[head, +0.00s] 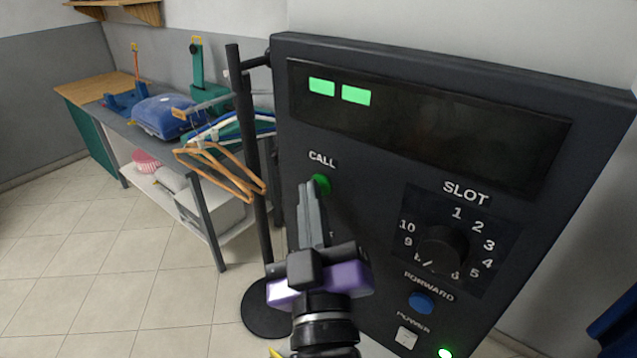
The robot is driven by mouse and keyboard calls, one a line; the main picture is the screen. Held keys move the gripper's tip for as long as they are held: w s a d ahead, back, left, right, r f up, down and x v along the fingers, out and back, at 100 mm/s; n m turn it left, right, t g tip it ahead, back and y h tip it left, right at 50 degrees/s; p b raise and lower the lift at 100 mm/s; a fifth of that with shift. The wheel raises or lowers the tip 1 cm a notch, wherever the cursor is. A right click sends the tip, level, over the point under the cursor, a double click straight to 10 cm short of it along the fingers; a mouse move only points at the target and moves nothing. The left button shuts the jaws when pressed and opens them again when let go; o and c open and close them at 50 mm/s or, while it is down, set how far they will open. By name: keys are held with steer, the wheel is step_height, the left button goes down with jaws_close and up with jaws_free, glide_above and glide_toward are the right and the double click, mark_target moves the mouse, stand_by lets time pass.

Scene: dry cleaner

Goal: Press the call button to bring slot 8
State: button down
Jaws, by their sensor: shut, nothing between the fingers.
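The dark control panel (385,190) fills the right half of the head view. Its green CALL button (323,184) sits under the CALL label, partly covered by my fingers. My gripper (311,187) is shut and empty, with its fingertips in front of the button's left side. I cannot tell whether they touch it. The black SLOT dial (443,248) stands to the right, ringed by numbers. My view does not show clearly which number it points at. The dark display (450,130) above has two lit green blocks at its left end.
Below the dial are a blue FORWARD button (421,303), a white POWER switch (406,337) and a lit green lamp (445,353). A black pole stand (246,130) and hangers (215,170) are left of the panel. A workbench (120,118) stands behind. Tiled floor is clear at left.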

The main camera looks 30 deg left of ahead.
steer(key=shift+s+f, duration=0.1)
stand_by(0.3)
steer(key=shift+s+b, duration=0.6)
steer(key=shift+s, duration=0.1)
steer(key=shift+s+a, duration=0.1)
steer(key=shift+s+a+b, duration=0.15)
steer(key=shift+s+b, duration=1.2)
steer(key=shift+s, duration=1.05)
